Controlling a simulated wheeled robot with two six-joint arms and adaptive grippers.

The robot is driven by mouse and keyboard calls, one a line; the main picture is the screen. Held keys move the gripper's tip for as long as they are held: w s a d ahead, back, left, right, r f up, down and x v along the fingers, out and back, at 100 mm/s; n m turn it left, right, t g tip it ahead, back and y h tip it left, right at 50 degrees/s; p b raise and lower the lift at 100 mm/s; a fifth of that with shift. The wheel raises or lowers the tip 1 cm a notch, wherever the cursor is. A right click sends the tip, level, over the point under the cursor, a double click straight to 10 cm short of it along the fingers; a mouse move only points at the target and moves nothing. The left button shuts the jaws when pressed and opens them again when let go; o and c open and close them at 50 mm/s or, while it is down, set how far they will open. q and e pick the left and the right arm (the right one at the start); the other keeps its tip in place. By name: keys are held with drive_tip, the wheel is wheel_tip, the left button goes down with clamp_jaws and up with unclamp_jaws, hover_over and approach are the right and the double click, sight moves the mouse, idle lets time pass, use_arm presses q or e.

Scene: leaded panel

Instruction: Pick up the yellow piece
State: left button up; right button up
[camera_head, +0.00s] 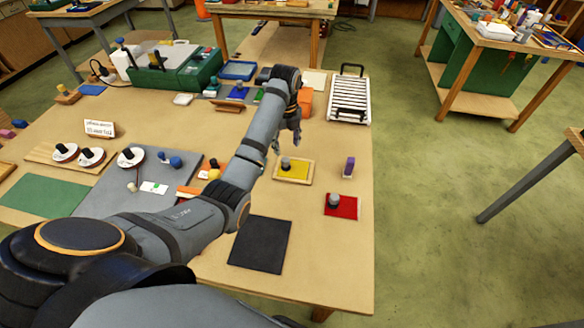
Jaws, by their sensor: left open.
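The yellow piece (297,174) is a flat yellow square with a grey knob on it. It lies in a light wooden frame on the right part of the table. My left gripper (290,137) is open and points down, showing just beyond the yellow piece in the picture. It appears to be above the table and apart from the piece. Its fingers are small and partly dark, and nothing shows between them. My right gripper is out of view.
A red piece (346,210) with a grey knob, a purple block (348,166) and a black mat (261,245) lie nearby. A white rack (349,100) stands behind right. An orange block (305,102) and green box (185,72) are farther back. Bare tabletop surrounds the frame.

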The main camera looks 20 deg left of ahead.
sight(286, 159)
use_arm(q)
drive_tip(key=f+b, duration=0.1)
drive_tip(key=f, duration=0.2)
drive_tip(key=f+b, duration=0.1)
drive_tip(key=shift+w+a+f+b, duration=0.15)
drive_tip(key=shift+w+f+b, duration=0.15)
drive_tip(key=shift+w, duration=0.3)
drive_tip(key=shift+s+f, duration=0.1)
drive_tip(key=shift+f, duration=0.1)
drive_tip(key=f+b, duration=0.2)
drive_tip(key=b, duration=0.1)
drive_tip(key=shift+s+a+f, duration=0.2)
drive_tip(key=shift+s+f, duration=0.1)
drive_tip(key=shift+w+f+p, duration=0.15)
drive_tip(key=shift+f+p, duration=0.3)
drive_tip(key=shift+f, duration=0.55)
drive_tip(key=shift+c, duration=2)
drive_tip(key=c, duration=0.7)
clamp_jaws()
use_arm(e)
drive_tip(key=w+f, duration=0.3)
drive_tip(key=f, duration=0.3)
